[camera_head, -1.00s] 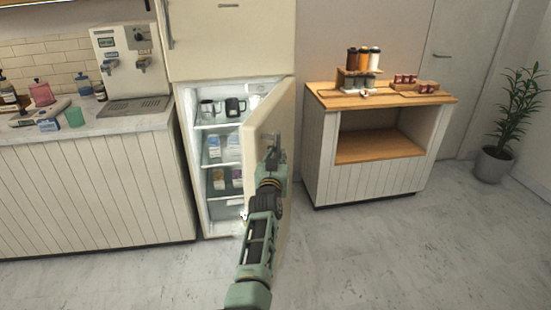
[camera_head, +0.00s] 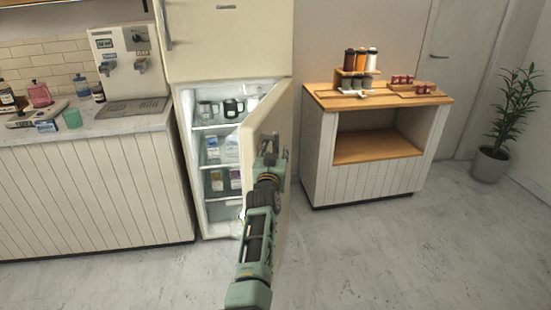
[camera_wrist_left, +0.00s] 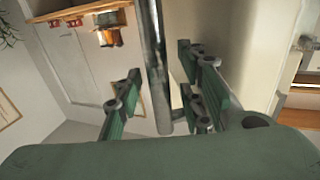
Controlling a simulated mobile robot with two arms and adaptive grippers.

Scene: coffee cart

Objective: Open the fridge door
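The lower fridge door (camera_head: 284,125) is cream and stands ajar, swung out on its right-hand side. The lit fridge interior (camera_head: 205,120) shows to its left. The door's metal handle (camera_head: 276,141) is partly hidden by my left gripper (camera_head: 271,155). In the left wrist view, the handle (camera_wrist_left: 158,85) is a grey bar that runs between the spread green fingers of my left gripper (camera_wrist_left: 160,85). Gaps show on both sides of the bar, so the fingers are open around it. My right gripper is not in view.
Mugs (camera_head: 221,107) and cartons stand on the fridge shelves. A wooden-topped cart (camera_head: 325,100) stands right of the door, and a white counter (camera_head: 100,185) with a coffee machine (camera_head: 120,55) stands left. The floor in front is free.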

